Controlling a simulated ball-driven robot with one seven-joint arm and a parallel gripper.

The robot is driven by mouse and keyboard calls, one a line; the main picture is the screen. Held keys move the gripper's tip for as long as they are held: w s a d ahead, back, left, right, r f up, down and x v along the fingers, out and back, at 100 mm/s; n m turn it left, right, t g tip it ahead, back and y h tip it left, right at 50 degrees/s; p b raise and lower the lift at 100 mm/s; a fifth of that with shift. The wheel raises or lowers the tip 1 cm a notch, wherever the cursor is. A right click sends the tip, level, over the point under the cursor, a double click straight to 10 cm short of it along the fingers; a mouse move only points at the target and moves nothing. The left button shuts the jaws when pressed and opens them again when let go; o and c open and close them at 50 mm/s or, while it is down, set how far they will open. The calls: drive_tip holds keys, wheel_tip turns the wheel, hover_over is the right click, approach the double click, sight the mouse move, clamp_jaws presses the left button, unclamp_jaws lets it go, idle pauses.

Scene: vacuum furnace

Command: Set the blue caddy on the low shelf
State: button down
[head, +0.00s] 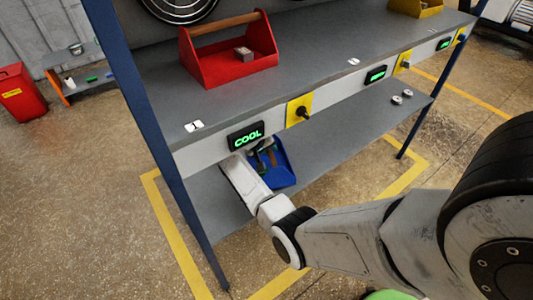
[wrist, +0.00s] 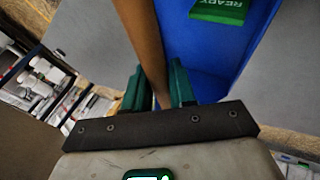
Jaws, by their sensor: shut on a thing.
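The blue caddy (head: 284,172) is at the low shelf (head: 325,135), under the front edge of the upper deck. My arm partly hides it, and I cannot tell whether its bottom touches the shelf. In the wrist view, my gripper (wrist: 157,82) has its teal fingers on either side of the caddy's brown wooden handle (wrist: 142,32), shut on it. The caddy's blue inside (wrist: 205,50) shows there with a green READY label (wrist: 218,10) in it. Grey surface lies on both sides of the caddy.
A red caddy (head: 225,71) holding a small block stands on the upper deck (head: 160,95). A COOL display (head: 246,136) and a yellow switch plate (head: 299,110) sit on its front edge. Blue posts (head: 140,105) bound the bench. Small round parts (head: 402,97) lie at the low shelf's right end.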

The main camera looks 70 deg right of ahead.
drive_tip(key=shift+w+d+f+b, duration=0.1)
drive_tip(key=shift+w+d+b, duration=0.4)
drive_tip(key=shift+w+b, duration=0.2)
drive_tip(key=shift+a+f+b, duration=0.1)
drive_tip(key=shift+f+b, duration=0.25)
drive_tip(key=shift+f, duration=0.2)
drive_tip(key=c, duration=0.9)
unclamp_jaws()
drive_tip(key=shift+s+f, duration=0.1)
drive_tip(key=shift+f, duration=0.1)
drive_tip(key=shift+a+r, duration=0.1)
drive_tip(key=shift+r, duration=0.2)
drive_tip(key=p+v, duration=0.1)
drive_tip(key=v, duration=0.6)
drive_tip(key=shift+p, duration=0.3)
